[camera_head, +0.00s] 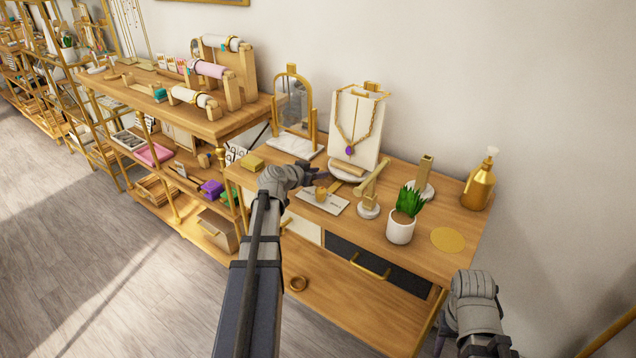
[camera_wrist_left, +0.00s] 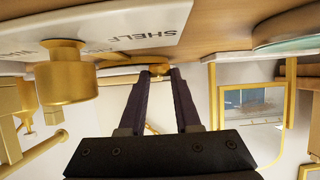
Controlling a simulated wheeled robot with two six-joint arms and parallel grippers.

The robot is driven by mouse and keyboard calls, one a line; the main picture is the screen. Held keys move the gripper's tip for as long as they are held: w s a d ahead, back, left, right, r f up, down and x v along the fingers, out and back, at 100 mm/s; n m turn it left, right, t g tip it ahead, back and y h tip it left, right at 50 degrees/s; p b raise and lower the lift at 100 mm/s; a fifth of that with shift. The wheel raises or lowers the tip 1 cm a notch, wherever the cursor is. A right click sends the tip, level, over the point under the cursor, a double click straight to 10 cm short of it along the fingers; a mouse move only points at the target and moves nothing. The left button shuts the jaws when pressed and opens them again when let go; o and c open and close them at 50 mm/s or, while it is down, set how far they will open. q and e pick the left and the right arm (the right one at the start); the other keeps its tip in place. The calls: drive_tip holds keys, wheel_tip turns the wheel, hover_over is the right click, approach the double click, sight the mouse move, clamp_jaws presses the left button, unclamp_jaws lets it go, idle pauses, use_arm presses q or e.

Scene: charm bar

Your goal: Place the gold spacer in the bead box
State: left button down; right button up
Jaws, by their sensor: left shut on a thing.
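My left gripper (camera_head: 306,173) is over the left part of the wooden table. In the left wrist view, its two dark fingers (camera_wrist_left: 158,74) are closed on a small gold piece at their tips, which looks like the gold spacer (camera_wrist_left: 158,69). The piece is mostly hidden by the fingers, and I cannot make it out in the head view.
A white card (camera_head: 338,206) with a gold weight-like piece (camera_wrist_left: 68,80) lies just right of my left gripper. Behind are a mirror (camera_head: 293,104) and a necklace stand (camera_head: 358,125). A potted plant (camera_head: 401,226) and a gold pump bottle (camera_head: 479,185) stand to the right.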

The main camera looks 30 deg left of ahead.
use_arm(q)
drive_tip(key=shift+f+b, duration=0.35)
drive_tip(key=shift+f, duration=0.5)
use_arm(e)
drive_tip(key=shift+f, duration=0.85)
use_arm(q)
drive_tip(key=shift+f, duration=0.15)
drive_tip(key=c, duration=0.6)
unclamp_jaws()
use_arm(e)
drive_tip(key=shift+f, duration=0.1)
